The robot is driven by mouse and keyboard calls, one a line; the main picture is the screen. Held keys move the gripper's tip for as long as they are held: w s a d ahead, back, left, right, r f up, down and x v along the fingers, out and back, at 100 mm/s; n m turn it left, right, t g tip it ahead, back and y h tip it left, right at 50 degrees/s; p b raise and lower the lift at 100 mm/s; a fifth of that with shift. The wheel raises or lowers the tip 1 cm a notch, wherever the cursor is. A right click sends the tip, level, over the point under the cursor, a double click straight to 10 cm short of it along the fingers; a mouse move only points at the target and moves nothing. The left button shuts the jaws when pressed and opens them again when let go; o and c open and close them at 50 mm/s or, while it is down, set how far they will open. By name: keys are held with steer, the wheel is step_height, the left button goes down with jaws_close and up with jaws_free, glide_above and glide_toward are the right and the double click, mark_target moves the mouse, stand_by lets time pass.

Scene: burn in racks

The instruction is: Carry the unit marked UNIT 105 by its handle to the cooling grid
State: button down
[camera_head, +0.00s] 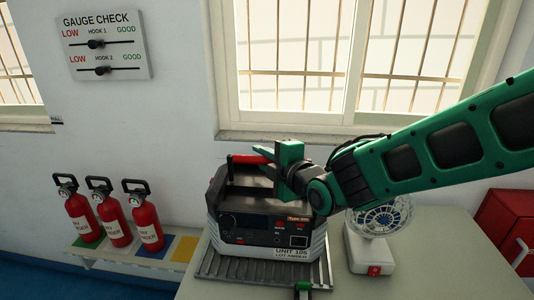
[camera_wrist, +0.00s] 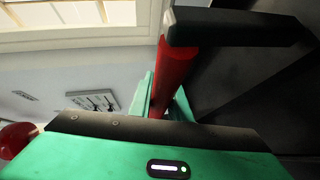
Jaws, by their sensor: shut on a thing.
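A dark grey box-shaped unit (camera_head: 262,222) bears the label UNIT 105, LOT AMBER, at its lower right front. It is upright over a slatted metal grid (camera_head: 215,266) on the table; I cannot tell whether it touches the grid. My gripper (camera_head: 268,158) is at the top of the unit, shut on its red handle (camera_head: 245,159). In the wrist view the red handle (camera_wrist: 173,75) lies between the green fingers (camera_wrist: 160,95). The handle's right part is hidden behind my gripper in the head view.
A small fan (camera_head: 381,217) on a white base stands right of the unit. A red box (camera_head: 507,225) is at the far right. Several red extinguishers (camera_head: 113,221) stand on a low shelf at the left. A gauge board (camera_head: 104,45) hangs on the wall.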

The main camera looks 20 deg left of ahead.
steer(key=shift+r, duration=0.3)
steer(key=c, duration=1.9)
jaws_free()
steer(key=shift+f, duration=0.35)
steer(key=shift+o, duration=1.3)
steer(key=v, duration=1.2)
steer(key=shift+d, duration=0.1)
